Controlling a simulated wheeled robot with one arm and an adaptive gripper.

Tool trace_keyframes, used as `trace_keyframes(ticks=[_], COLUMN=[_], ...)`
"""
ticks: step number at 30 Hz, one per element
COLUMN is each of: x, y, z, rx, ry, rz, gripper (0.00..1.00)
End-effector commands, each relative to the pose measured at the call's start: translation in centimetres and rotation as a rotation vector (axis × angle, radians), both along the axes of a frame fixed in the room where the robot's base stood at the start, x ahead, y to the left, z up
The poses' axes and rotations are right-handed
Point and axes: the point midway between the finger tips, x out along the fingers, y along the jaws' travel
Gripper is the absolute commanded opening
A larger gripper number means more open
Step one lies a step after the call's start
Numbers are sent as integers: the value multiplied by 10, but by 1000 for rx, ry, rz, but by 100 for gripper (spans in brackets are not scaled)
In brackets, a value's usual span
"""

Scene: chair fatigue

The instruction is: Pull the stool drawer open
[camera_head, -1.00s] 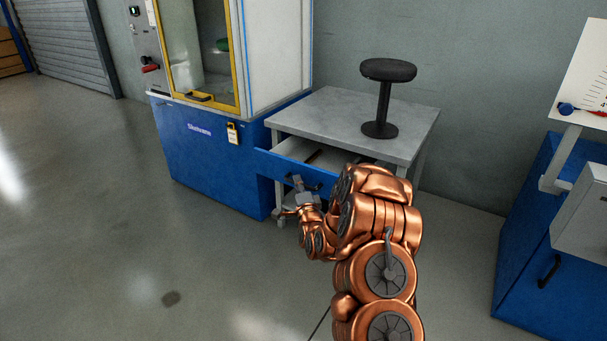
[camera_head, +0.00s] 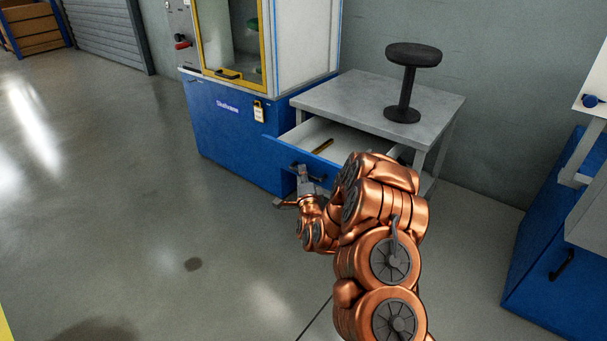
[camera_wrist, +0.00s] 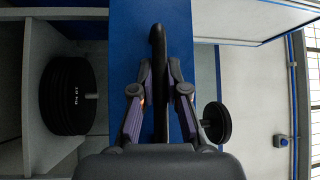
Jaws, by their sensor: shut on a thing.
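The drawer (camera_head: 275,150) has a blue front and sits under the grey table that carries the black stool (camera_head: 411,80). It stands partly open, with its pale inside showing. My gripper (camera_head: 303,176) is at the drawer front, partly hidden by my copper arm. In the wrist view, my gripper (camera_wrist: 160,72) is shut on the black drawer handle (camera_wrist: 158,38), with one finger on each side of it. The blue drawer front (camera_wrist: 126,45) lies behind the handle there. The stool also shows at the right of the wrist view (camera_wrist: 216,122).
A blue-based machine (camera_head: 235,140) stands close left of the grey table (camera_head: 350,98). A black weight disc (camera_wrist: 68,95) sits in the lower shelf space. Another blue cabinet (camera_head: 550,240) is at right. Floor at left is clear.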

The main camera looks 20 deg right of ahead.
Motion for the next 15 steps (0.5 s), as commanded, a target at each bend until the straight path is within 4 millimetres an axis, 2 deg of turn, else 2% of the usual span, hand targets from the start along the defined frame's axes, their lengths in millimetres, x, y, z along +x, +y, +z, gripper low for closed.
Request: trace_keyframes(ticks=[1,8,15], x=[-1,0,0], y=[-5,-1,0], z=[-1,-1,-1], rx=[2,2,0], ry=[2,1,1], rz=[-12,-3,0], gripper=[15,39,39])
